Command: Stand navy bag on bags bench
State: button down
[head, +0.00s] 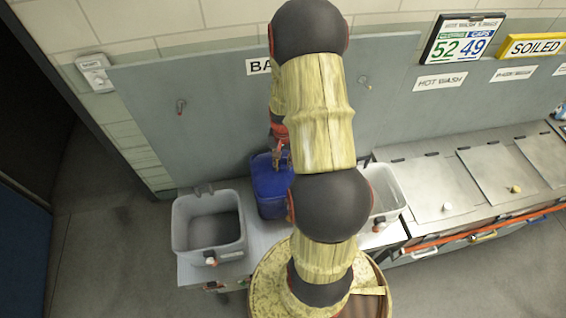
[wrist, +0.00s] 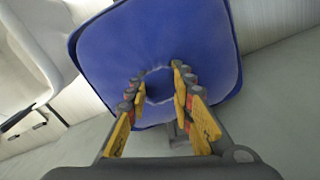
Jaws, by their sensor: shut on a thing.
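My gripper (head: 280,155) is at the top of the navy bag. In the wrist view its two yellow-padded fingers (wrist: 160,88) are closed in on the bag's dark handle part, with the blue face beyond them. I cannot tell whether the bag's base touches the bench. My arm hides part of the bag's right side and part of the bench.
A grey back panel (head: 220,110) with hooks rises behind. Lidded bins (head: 440,185) run along the right. Little bench room shows between the bags.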

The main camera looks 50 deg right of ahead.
jog(key=c, duration=1.6)
grip_release()
jog(key=shift+o, duration=0.2)
notch_tip(320, 180, up, 12)
jog(key=b, duration=0.2)
jog(key=w+a+r+n+t, duration=0.1)
jog(key=w+a+r+n, duration=0.2)
jog(key=a+r, duration=0.45)
jog(key=s+a+r+n+t, duration=0.1)
jog(key=s+a+r+n, duration=0.2)
jog(key=a+r, duration=0.2)
jog(key=s+a+r+n+t, duration=0.2)
jog(key=s+a+r+n, duration=0.1)
jog(key=a, duration=0.7)
jog(key=s+a+r+n+t, duration=0.1)
jog(key=s+a+r+n, duration=0.2)
jog(key=a+r, duration=0.3)
jog(key=shift+s+a+r+n+t, duration=0.3)
jog(key=shift+s+a, duration=0.2)
jog(key=shift+a, duration=0.7)
